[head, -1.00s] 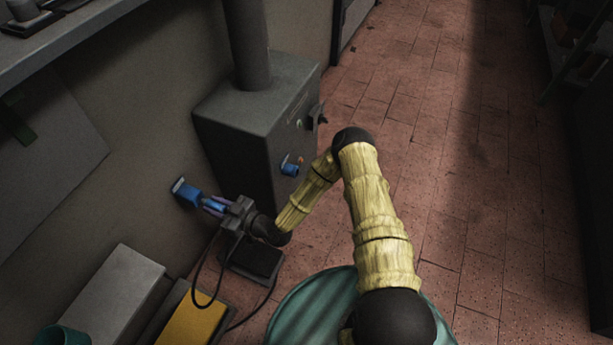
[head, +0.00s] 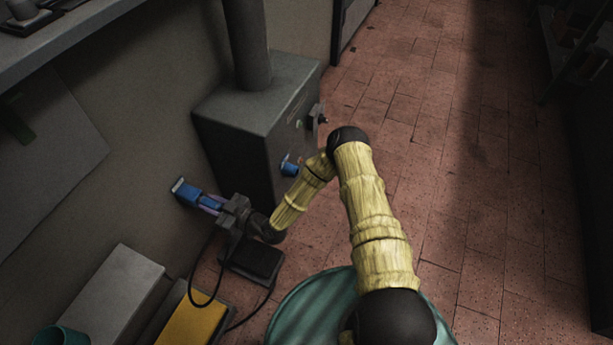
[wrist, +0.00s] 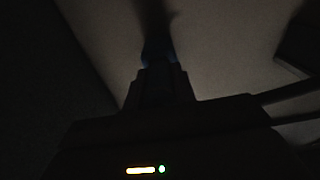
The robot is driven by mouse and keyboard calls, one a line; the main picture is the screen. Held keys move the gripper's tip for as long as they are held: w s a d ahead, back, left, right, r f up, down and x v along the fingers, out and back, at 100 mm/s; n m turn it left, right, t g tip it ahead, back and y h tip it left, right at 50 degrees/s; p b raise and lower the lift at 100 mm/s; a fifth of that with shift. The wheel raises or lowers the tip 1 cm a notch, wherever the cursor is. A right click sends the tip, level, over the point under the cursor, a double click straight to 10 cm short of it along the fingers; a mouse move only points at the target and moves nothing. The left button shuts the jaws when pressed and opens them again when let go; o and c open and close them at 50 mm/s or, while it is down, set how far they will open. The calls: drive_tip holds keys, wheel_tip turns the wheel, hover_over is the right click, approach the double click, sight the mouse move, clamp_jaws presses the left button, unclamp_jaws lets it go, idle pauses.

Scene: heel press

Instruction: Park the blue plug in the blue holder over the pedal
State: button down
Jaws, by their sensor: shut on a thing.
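My gripper (head: 207,203) is shut on the blue plug (head: 189,193), which sits close to the grey wall on the left with a pale edge at its far end. I cannot tell whether the plug touches a wall fitting there. In the wrist view, which is very dark, a dim blue shape (wrist: 158,52) shows beyond the gripper's fingers (wrist: 160,85). A small blue fitting (head: 290,167), likely the blue holder, is on the front of the grey machine, partly close behind my arm. A black pedal-like block (head: 256,260) is on the floor below my gripper.
The grey machine (head: 240,125) with its column stands beyond my gripper. A dark cable (head: 194,285) loops down near the gripper. A grey box (head: 115,290), a yellow-topped box (head: 193,322) and a teal bin (head: 62,338) are at lower left. The tiled floor at right is clear.

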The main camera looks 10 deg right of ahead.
drive_tip(key=shift+w+a, duration=0.15)
drive_tip(key=shift+a, duration=0.1)
drive_tip(key=c, duration=1.1)
unclamp_jaws()
drive_tip(key=shift+o, duration=0.2)
drive_tip(key=shift+d, duration=0.1)
drive_tip(key=p+v, duration=0.5)
drive_tip(key=v, duration=1.2)
drive_tip(key=shift+r, duration=0.1)
